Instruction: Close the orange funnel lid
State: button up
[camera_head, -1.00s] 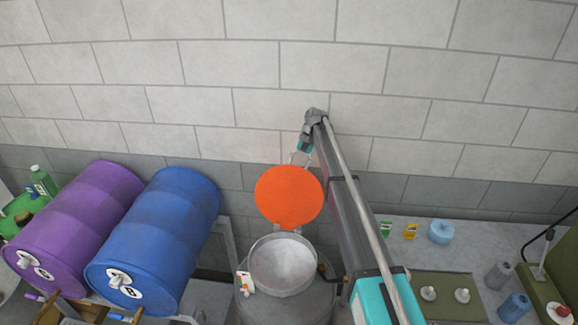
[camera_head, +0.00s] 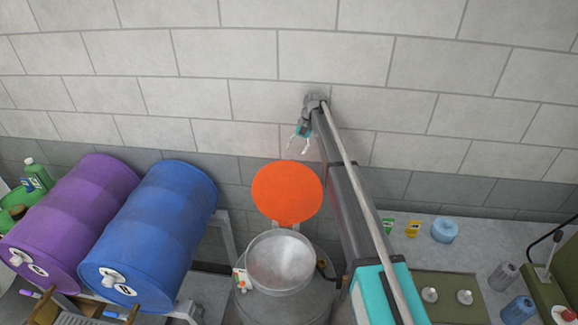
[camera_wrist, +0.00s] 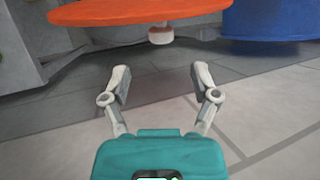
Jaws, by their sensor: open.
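The orange funnel lid (camera_head: 287,193) stands raised, open and roughly upright, at the back of the round metal funnel (camera_head: 281,262). The funnel's pale inside shows. My gripper (camera_head: 298,146) is behind and above the lid, near the wall, with its fingers apart and empty. In the wrist view the lid (camera_wrist: 140,12) crosses the top of the picture as an orange disc with a small light knob (camera_wrist: 160,34) on it. The open fingertips (camera_wrist: 161,75) are short of the lid and apart from it.
A blue drum (camera_head: 155,232) and a purple drum (camera_head: 72,225) lie on a rack at left. At right, a bench (camera_head: 480,240) holds a light blue container (camera_head: 445,231), small packets and bottles. The block wall (camera_head: 250,60) is close behind my gripper.

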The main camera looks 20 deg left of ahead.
aim_at(290, 165)
jog(key=shift+b+x, duration=3.2)
jog(key=shift+x, duration=0.55)
jog(key=shift+s, duration=0.1)
grip_shut()
